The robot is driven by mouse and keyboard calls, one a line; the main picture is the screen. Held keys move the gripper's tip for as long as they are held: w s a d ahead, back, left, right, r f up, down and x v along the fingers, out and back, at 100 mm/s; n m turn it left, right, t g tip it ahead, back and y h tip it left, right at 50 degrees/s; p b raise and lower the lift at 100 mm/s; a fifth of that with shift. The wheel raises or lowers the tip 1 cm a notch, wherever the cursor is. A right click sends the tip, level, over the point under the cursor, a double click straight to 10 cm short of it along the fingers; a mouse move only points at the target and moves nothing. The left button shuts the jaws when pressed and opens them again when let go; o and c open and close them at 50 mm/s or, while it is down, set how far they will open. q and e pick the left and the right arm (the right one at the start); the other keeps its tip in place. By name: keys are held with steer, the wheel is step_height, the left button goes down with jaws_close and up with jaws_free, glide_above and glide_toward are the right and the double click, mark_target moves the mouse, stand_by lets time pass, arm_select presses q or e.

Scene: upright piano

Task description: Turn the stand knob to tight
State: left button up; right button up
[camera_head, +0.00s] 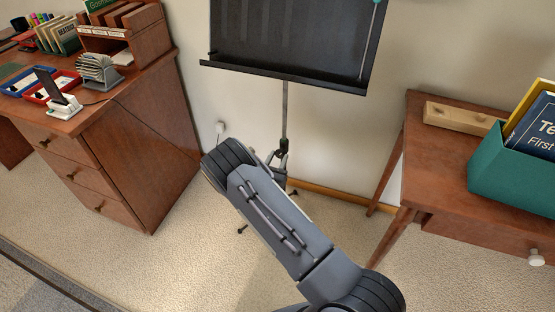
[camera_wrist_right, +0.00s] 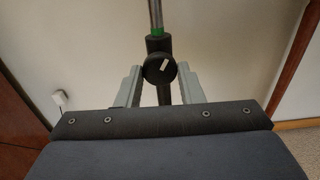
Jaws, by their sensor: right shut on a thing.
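The black music stand (camera_head: 290,45) stands against the wall in the head view, with its thin pole (camera_head: 284,105) running down. In the right wrist view the round black stand knob (camera_wrist_right: 159,69) sits on the pole below a green band (camera_wrist_right: 157,32). A short white mark on the knob lies slanted, its right end higher. My right gripper (camera_wrist_right: 161,78) has its grey fingers on either side of the knob and is shut on it. In the head view the right gripper (camera_head: 278,157) is at the pole, and its wrist hides part of the stand's lower part. My left gripper is not in view.
A wooden desk (camera_head: 150,150) with drawers stands left, holding racks, trays and a phone dock. A small wooden table (camera_head: 450,165) stands right with a teal box (camera_head: 510,182) of books. Carpet between them is open, apart from the stand's feet.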

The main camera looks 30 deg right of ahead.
steer(key=shift+f+m, duration=0.1)
steer(key=shift+m, duration=0.2)
steer(key=m+b, duration=0.3)
steer(key=m, duration=0.2)
steer(key=shift+m+b, duration=0.3)
steer(key=shift+b, duration=0.05)
steer(key=m+b, duration=0.3)
steer(key=m, duration=0.1)
steer(key=shift+f, duration=0.1)
steer(key=m+b, duration=1.2)
steer(key=b, duration=0.4)
steer(key=shift+m+b, duration=0.45)
steer(key=shift+m, duration=0.15)
steer(key=shift+r+m+b, duration=0.2)
steer(key=shift+m+b, duration=0.15)
steer(key=shift+m, duration=0.55)
steer(key=shift+r+m, duration=0.1)
steer(key=shift+m, duration=2.2)
